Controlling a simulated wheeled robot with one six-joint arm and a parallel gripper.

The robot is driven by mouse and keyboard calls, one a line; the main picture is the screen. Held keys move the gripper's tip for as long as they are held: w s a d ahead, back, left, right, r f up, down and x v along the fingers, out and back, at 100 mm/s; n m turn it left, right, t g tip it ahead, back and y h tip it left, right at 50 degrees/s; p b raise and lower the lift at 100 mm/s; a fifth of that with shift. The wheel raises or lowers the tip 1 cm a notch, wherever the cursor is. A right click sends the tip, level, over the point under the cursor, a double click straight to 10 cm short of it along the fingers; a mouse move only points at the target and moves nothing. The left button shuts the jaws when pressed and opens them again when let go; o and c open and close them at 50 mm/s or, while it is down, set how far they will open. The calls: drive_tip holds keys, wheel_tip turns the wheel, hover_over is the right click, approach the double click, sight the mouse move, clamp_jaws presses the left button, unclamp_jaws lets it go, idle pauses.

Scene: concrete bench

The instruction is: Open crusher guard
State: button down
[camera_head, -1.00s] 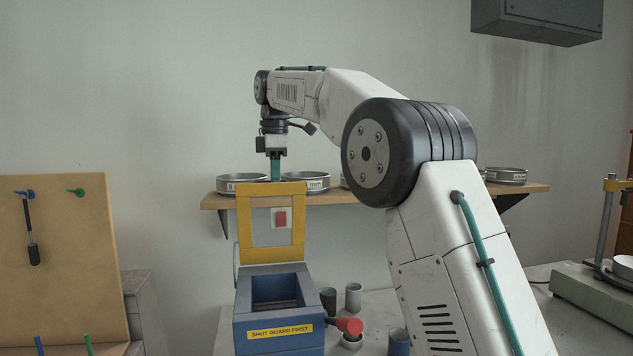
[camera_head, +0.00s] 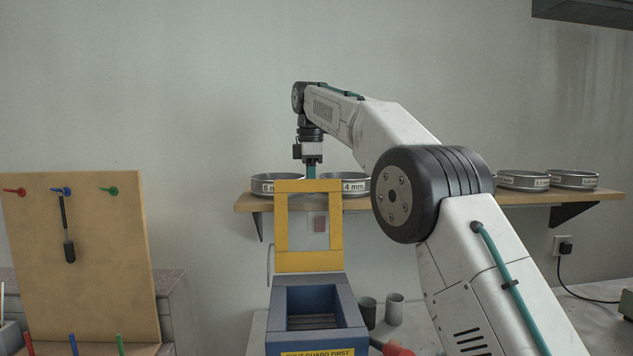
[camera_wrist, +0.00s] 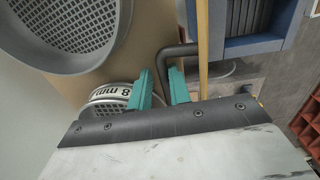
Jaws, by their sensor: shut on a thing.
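The yellow crusher guard (camera_head: 308,262) stands upright at the back of the blue crusher (camera_head: 352,310) in the head view. The crusher's dark mouth in front of it is uncovered. My gripper (camera_head: 311,174) points down at the guard's top edge. In the wrist view, the teal fingers of my gripper (camera_wrist: 160,72) are shut on the guard's dark bent handle (camera_wrist: 182,49). The guard (camera_wrist: 203,50) shows there edge-on as a thin yellow strip beside the handle. The fingertips are partly hidden behind the guard's top in the head view.
A wall shelf (camera_head: 540,197) with several sieves stands close behind my gripper; one sieve (camera_wrist: 70,35) fills the wrist view's upper left. A red-knobbed lever (camera_head: 398,349) and grey cups (camera_head: 394,309) are at the crusher's right. A pegboard (camera_head: 110,245) stands at the left.

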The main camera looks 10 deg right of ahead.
drive_tip(key=shift+w+f, duration=0.3)
drive_tip(key=shift+w, duration=0.05)
drive_tip(key=c, duration=1.7)
unclamp_jaws()
drive_tip(key=shift+o, duration=1.1)
drive_tip(key=shift+w+a+f, duration=0.1)
drive_tip(key=shift+w+f, duration=0.1)
drive_tip(key=shift+w, duration=0.1)
drive_tip(key=shift+s+d+r, duration=0.15)
drive_tip(key=shift+d+r, duration=0.05)
drive_tip(key=shift+r, duration=0.1)
